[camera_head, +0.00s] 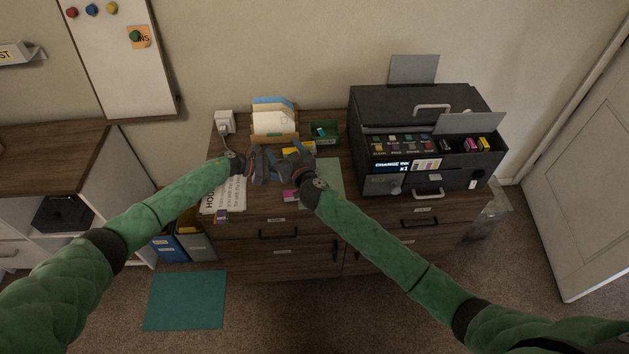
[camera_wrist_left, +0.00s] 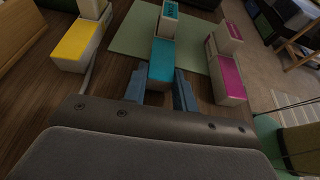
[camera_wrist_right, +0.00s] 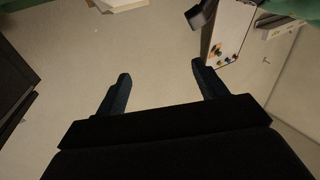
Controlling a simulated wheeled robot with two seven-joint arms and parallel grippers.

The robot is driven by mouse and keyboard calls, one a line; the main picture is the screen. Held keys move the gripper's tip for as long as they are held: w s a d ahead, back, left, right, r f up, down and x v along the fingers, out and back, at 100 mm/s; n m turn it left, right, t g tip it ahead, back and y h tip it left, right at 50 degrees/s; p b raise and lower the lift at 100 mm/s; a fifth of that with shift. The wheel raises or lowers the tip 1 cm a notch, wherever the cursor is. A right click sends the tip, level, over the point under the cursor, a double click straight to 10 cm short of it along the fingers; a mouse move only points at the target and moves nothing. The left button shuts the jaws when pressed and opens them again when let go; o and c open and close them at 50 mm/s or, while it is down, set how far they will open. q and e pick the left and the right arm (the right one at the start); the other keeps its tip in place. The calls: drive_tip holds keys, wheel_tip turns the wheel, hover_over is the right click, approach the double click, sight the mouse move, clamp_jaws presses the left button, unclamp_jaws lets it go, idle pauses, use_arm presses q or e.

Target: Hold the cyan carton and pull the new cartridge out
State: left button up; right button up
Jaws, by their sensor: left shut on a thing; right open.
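The cyan carton (camera_wrist_left: 160,66), white-sided with a cyan face, is between the blue fingers of my left gripper (camera_wrist_left: 160,88) in the left wrist view. The gripper is shut on it. A narrower block with a cyan top, the cartridge (camera_wrist_left: 167,22), sticks out of the carton's far end. In the head view my left gripper (camera_head: 262,165) hides the carton. My right gripper (camera_head: 292,162) is close beside it, to the right. In the right wrist view my right gripper (camera_wrist_right: 160,88) is open and empty, its fingers facing the wall.
Yellow (camera_wrist_left: 76,45) and magenta (camera_wrist_left: 227,78) cartons flank the cyan one. A pale green mat (camera_head: 330,178) lies on the desk. A black printer (camera_head: 372,108) stands at right. A file holder (camera_head: 274,122) and green box (camera_head: 324,130) stand behind the grippers.

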drive_tip(key=s+d+f+m+g+h, duration=0.1)
drive_tip(key=d+f+h, duration=0.1)
drive_tip(key=d+f, duration=0.1)
drive_tip(key=s+d+f+m+g+h, duration=0.1)
drive_tip(key=s+d+f+m+h, duration=0.1)
drive_tip(key=f, duration=0.1)
drive_tip(key=s+d+f+m+h, duration=0.1)
drive_tip(key=s+d+f+h, duration=0.1)
drive_tip(key=d, duration=0.1)
drive_tip(key=shift+s+d+f+m+g+h, duration=0.25)
drive_tip(key=shift+d+f+m+g+h, duration=0.1)
drive_tip(key=shift+f+m+g+h, duration=0.05)
drive_tip(key=x, duration=1.1)
drive_tip(key=shift+w+f, duration=0.15)
drive_tip(key=shift+w, duration=0.25)
drive_tip(key=c, duration=1.1)
